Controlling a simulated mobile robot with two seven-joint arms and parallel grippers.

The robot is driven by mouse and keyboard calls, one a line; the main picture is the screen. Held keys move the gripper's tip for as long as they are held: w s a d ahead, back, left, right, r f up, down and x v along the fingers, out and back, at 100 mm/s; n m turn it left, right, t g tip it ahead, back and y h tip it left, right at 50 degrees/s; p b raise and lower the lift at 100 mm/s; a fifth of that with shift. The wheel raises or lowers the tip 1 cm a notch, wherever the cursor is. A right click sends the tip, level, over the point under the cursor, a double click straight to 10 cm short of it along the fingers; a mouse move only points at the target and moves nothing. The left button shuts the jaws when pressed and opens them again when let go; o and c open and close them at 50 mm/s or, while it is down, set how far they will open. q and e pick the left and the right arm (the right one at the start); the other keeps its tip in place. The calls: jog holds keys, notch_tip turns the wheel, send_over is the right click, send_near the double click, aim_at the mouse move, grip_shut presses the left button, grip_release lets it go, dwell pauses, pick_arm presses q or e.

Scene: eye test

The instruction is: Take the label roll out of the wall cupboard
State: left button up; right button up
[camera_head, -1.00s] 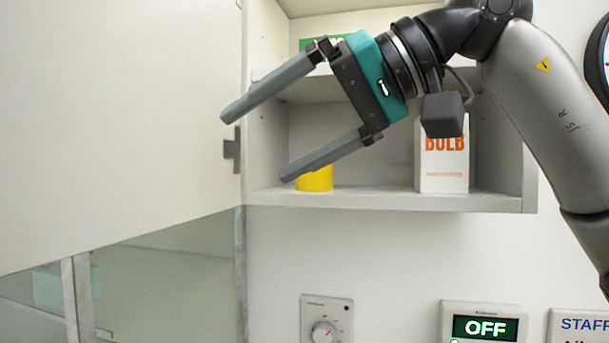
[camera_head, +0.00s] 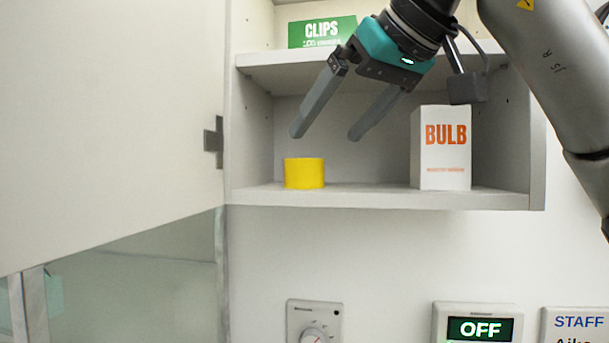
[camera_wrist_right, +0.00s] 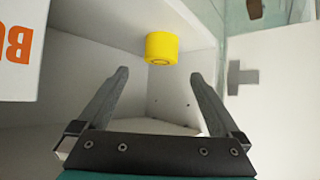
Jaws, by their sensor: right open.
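The label roll looks to be the yellow cylinder (camera_head: 305,174) standing on the lower shelf of the open wall cupboard (camera_head: 380,199), left of centre. It also shows in the right wrist view (camera_wrist_right: 162,48), ahead of the fingertips and roughly between their lines. My right gripper (camera_head: 326,134) is open and empty, above and to the right of the roll, its fingers pointing down and left. It does not touch the roll. The fingers also show in the right wrist view (camera_wrist_right: 158,74). My left gripper is not in view.
A white BULB box (camera_head: 441,150) stands right of the roll on the same shelf. A green CLIPS box (camera_head: 321,32) is on the shelf above. The open cupboard door (camera_head: 110,120) fills the left. A dial (camera_head: 314,325) and an OFF panel (camera_head: 478,326) are on the wall below.

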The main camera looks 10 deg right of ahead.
aim_at(304, 173)
jog(key=x, duration=0.7)
jog(key=shift+a+r, duration=0.1)
jog(key=shift+s, duration=0.15)
jog(key=shift+c, duration=0.7)
jog(key=shift+r, duration=0.1)
jog(key=c, duration=1.3)
